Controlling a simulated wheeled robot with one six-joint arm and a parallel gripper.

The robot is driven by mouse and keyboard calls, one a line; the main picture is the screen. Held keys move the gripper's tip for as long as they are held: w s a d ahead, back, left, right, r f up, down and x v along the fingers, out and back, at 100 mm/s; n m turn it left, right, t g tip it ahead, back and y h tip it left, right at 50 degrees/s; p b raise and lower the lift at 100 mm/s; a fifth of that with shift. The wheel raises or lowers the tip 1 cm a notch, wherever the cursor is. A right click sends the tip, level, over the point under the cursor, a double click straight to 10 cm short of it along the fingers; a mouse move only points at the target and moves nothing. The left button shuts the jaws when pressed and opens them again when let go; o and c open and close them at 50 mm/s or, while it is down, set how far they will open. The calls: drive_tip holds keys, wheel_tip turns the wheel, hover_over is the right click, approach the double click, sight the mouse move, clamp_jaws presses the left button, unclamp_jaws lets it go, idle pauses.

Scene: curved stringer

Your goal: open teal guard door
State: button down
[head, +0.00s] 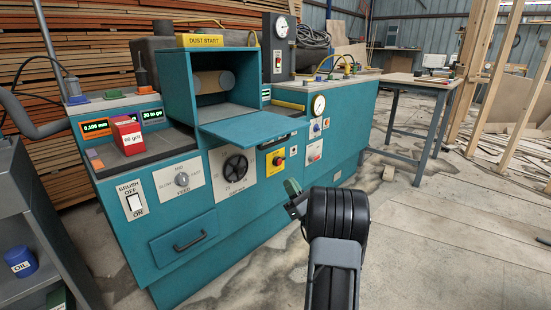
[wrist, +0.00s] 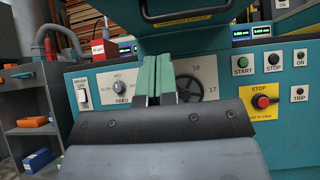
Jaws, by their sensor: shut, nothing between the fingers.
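The teal guard door (head: 255,128) is a flat panel at the lower edge of the machine's opening. It is swung down and sticks out about level, so the opening above it is exposed, with a roller (head: 213,82) inside. In the wrist view the door (wrist: 228,14) is seen from below at the top, with a black handle (wrist: 183,19) on it. My gripper (head: 293,188) is in front of the machine, lower than the door and to its right in the head view. In the wrist view its green fingers (wrist: 159,75) are together and empty, apart from the door.
The teal machine front carries a feed knob (head: 182,180), a black handwheel (head: 236,167), a red stop button (head: 278,161) and a drawer (head: 184,238). A red block (head: 127,135) sits on its left top. A grey shelf (head: 30,215) stands left. Open floor (head: 440,250) lies right.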

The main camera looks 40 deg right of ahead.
drive_tip(key=s+r+b+x, duration=0.2)
drive_tip(key=b+x, duration=0.1)
drive_tip(key=x, duration=0.9)
drive_tip(key=shift+d+h, duration=0.25)
drive_tip(key=shift+h, duration=0.05)
drive_tip(key=shift+w, duration=0.1)
